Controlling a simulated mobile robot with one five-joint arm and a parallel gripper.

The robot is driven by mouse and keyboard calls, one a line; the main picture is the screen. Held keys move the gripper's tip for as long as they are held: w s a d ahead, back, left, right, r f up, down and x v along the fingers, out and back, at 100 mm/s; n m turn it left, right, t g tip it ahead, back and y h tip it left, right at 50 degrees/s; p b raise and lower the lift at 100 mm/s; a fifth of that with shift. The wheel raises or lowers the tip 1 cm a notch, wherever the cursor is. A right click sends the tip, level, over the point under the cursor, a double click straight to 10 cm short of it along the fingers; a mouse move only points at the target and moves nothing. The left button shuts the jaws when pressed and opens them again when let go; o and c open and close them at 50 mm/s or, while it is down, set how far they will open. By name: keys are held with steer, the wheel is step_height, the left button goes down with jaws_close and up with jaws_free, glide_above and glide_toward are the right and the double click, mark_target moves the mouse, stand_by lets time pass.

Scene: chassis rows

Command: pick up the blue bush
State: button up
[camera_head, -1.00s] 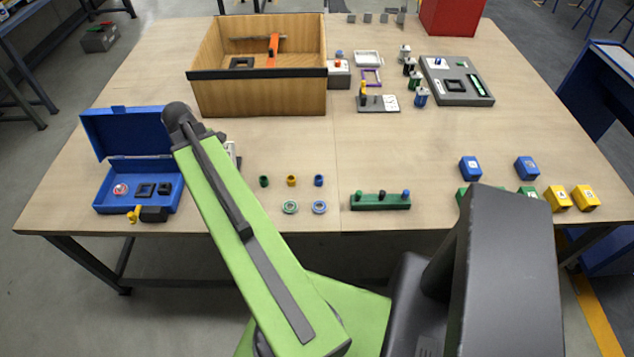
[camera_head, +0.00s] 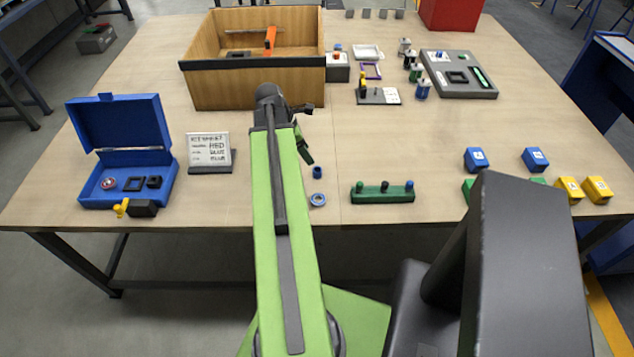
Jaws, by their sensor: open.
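The blue bush (camera_head: 317,172) is a small short cylinder standing upright on the table, just right of my green arm in the head view. A flat blue-grey ring (camera_head: 317,199) lies in front of it. My gripper (camera_head: 307,157) is partly hidden behind the arm; its dark end shows above and slightly left of the bush in the picture. It is open and looks apart from the bush, though its height over the table is hard to judge. The green and yellow bushes and the green ring are hidden behind the arm.
A green block with pegs (camera_head: 383,192) stands right of the bush. A kit sheet sign (camera_head: 209,151) and an open blue case (camera_head: 122,120) are at left. A wooden bin (camera_head: 253,85) stands behind.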

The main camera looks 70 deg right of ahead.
steer(key=b, duration=0.3)
glide_above(316, 169)
steer(key=w+a, duration=0.1)
steer(key=w, duration=0.1)
step_height(316, 169, down, 4)
steer(key=shift+s+a+f, duration=0.1)
steer(key=shift+s+f, duration=0.1)
steer(key=shift+s, duration=0.05)
steer(key=b+x, duration=0.4)
steer(key=x, duration=0.1)
steer(key=shift+a+f+b, duration=0.1)
steer(key=shift+f+b, duration=0.1)
steer(key=shift+b, duration=0.2)
steer(key=shift+r, duration=0.2)
steer(key=shift+c, duration=0.4)
jaws_close()
